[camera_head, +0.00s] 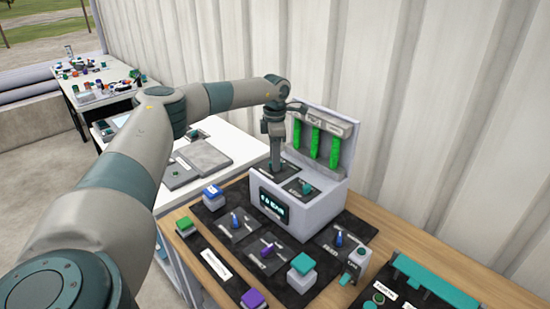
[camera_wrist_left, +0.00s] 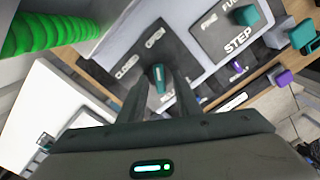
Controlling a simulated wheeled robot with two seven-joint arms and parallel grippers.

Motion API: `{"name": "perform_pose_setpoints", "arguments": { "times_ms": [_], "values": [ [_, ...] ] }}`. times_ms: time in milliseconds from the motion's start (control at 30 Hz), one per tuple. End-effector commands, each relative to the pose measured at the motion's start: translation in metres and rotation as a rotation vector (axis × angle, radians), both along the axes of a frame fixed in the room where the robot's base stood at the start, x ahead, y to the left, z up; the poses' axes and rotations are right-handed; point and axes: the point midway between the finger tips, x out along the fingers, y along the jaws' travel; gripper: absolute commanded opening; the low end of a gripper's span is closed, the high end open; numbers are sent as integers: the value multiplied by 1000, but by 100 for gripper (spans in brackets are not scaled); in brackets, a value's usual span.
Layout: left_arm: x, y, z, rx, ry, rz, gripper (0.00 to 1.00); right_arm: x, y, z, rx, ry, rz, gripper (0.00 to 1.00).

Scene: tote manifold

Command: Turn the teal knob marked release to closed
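The teal release knob (camera_wrist_left: 159,78) sits on a dark plate with the words OPEN and CLOSED; the release label is partly hidden. In the wrist view its handle points up, roughly toward OPEN, with CLOSED to the left. My left gripper (camera_wrist_left: 159,84) has one finger on each side of the knob, with small gaps showing, so it looks open. In the head view the left gripper (camera_head: 275,166) points down at the top of the white console (camera_head: 290,222) and hides the knob. My right gripper is not in view.
Green tubes (camera_head: 314,143) stand in the raised back of the console. Other knobs and coloured buttons are on the black mat (camera_head: 213,216). A ribbed wall is behind.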

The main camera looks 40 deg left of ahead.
Motion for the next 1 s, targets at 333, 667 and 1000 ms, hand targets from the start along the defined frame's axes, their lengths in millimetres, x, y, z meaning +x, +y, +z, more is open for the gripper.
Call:
{"name": "perform_pose_setpoints", "arguments": {
  "times_ms": [333,667,1000],
  "values": [
    [0,0,1,0,0,0,0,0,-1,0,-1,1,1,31],
    [0,0,1,0,0,47,0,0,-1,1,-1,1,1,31],
    [0,0,2,-1,-1,244,0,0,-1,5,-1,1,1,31]
  ]
}}
